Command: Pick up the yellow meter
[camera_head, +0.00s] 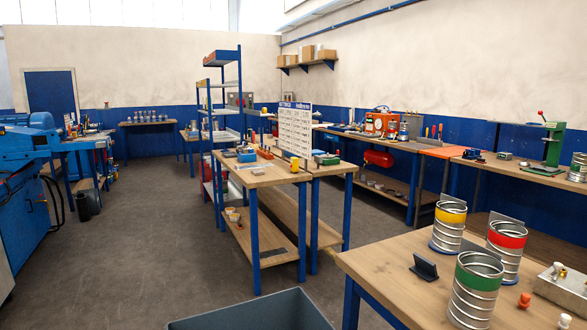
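A small upright yellow object (295,164), which looks like the yellow meter, stands near the right end of the wooden workbench (275,178) in the middle of the room. It is too small to make out a dial or display. Neither of my grippers shows in the head view, so nothing is seen near it.
A nearer wooden table (390,275) at right holds spiral ducts with yellow (449,216), red (506,238) and green (478,275) bands. A grey open bin (250,312) is at bottom centre. Blue machinery (25,200) stands at left. Floor (150,240) between is clear.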

